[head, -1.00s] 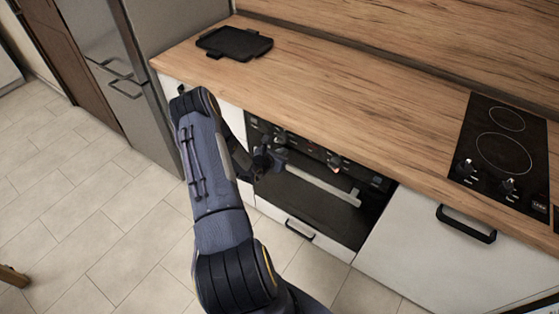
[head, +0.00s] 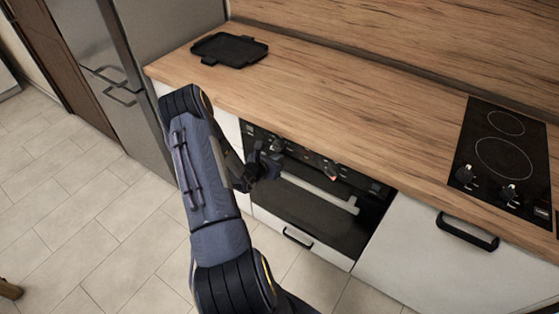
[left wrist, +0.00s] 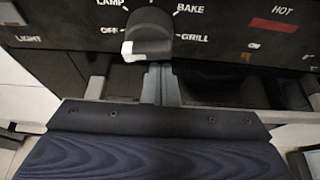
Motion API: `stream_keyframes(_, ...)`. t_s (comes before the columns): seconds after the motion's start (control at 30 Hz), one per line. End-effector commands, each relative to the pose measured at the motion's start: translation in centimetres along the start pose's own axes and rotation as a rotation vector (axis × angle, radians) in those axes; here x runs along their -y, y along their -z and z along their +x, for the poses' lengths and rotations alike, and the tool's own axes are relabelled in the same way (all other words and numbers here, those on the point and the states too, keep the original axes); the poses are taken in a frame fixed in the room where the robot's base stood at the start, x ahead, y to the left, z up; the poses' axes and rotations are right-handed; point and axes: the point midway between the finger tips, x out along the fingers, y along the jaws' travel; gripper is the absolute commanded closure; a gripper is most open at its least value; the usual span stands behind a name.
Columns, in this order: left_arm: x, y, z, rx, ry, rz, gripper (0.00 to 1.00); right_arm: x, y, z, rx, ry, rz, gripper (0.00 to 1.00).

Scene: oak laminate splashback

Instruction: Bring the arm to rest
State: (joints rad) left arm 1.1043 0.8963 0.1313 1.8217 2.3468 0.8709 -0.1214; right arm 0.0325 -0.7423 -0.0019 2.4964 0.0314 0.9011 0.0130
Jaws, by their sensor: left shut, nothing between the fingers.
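My left arm comes in from the bottom of the head view and bends in front of the oven. My left gripper (head: 272,160) is small and dark there, close to the oven's control panel (head: 312,155). In the left wrist view its fingers (left wrist: 160,84) are together and hold nothing. They point at the oven just below a black knob (left wrist: 149,32) marked off, lamp, bake and grill. I cannot tell whether they touch the oven front. My right gripper is in neither view.
The oven door (head: 315,207) is closed, with a pale bar handle (head: 320,193). The wooden worktop (head: 330,105) juts out above, with a black tray (head: 229,50) at its left end and a hob (head: 503,155) at right. A steel fridge (head: 150,45) stands at left.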

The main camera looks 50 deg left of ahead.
Motion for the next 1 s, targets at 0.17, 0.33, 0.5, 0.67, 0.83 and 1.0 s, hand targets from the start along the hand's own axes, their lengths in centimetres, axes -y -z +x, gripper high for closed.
stream_keyframes(0.17,-0.2,0.8,-3.3,-0.019,-0.004,-0.002,1.0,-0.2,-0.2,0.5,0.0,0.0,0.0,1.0)
stream_keyframes(0.33,-0.1,1.1,-4.8,-0.026,-0.003,-0.003,1.0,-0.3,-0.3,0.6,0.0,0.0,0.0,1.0)
stream_keyframes(0.5,-0.1,1.2,-5.1,-0.028,-0.003,-0.004,1.0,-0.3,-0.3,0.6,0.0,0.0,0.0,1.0)
stream_keyframes(0.67,0.4,0.5,-5.1,-0.02,0.014,0.014,1.0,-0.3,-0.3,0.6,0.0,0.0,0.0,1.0)
stream_keyframes(0.83,5.0,-5.4,-5.4,0.061,0.179,0.187,1.0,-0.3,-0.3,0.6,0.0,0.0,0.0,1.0)
stream_keyframes(1.0,14.4,-13.5,-8.9,0.203,0.478,0.53,1.0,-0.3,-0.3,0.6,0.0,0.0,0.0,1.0)
